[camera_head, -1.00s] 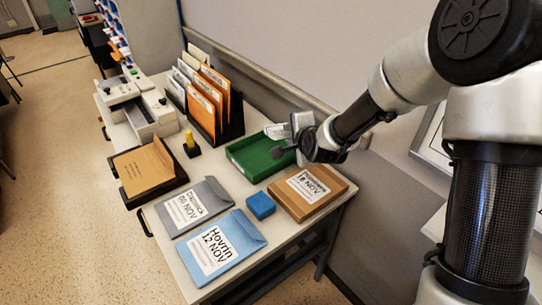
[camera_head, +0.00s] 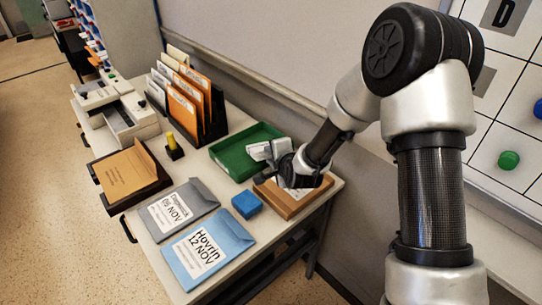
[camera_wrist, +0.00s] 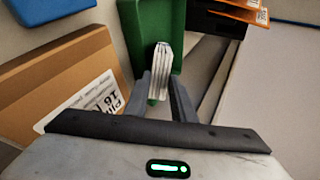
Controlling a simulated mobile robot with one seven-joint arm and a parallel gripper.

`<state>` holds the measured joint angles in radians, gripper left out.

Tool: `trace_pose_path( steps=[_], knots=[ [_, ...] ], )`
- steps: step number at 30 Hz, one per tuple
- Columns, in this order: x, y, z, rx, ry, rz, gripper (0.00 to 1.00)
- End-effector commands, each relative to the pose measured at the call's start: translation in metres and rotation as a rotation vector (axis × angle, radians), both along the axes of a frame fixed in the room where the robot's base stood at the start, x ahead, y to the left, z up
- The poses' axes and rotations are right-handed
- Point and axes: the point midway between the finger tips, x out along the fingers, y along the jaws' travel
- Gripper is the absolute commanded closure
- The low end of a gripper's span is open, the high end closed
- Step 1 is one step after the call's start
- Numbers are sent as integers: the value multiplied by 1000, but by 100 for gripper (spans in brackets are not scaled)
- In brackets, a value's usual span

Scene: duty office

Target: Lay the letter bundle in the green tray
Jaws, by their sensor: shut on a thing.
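The letter bundle (camera_wrist: 161,62) is a thin stack of white envelopes, seen edge-on in the wrist view. My gripper (camera_wrist: 165,88) is shut on its near end. In the head view my gripper (camera_head: 270,156) is above the brown parcel's back edge, and the bundle (camera_head: 257,151) points left over the right part of the green tray (camera_head: 226,163). The tray (camera_wrist: 130,20) shows behind the bundle in the wrist view and looks empty where visible. I cannot tell how high the bundle is above the tray; my gripper hides part of the tray's right side.
The brown parcel (camera_head: 291,206) lies just in front of the tray, with a blue block (camera_head: 246,205) on its left. Grey (camera_head: 177,211) and blue (camera_head: 207,248) envelopes lie at the front.

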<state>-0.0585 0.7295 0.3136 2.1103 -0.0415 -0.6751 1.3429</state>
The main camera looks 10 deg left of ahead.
Motion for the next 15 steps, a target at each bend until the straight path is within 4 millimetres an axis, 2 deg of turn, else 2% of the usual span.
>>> trace_pose_path(
  steps=[1, 2, 5, 15],
  knots=[
    [0, 0, -1, 0, -1, 0, 100],
    [0, 0, -1, 0, 0, 0, 74],
    [0, 0, 0, 0, 0, 0, 59],
    [-2, -1, 2, 0, 0, 0, 59]
  ],
)
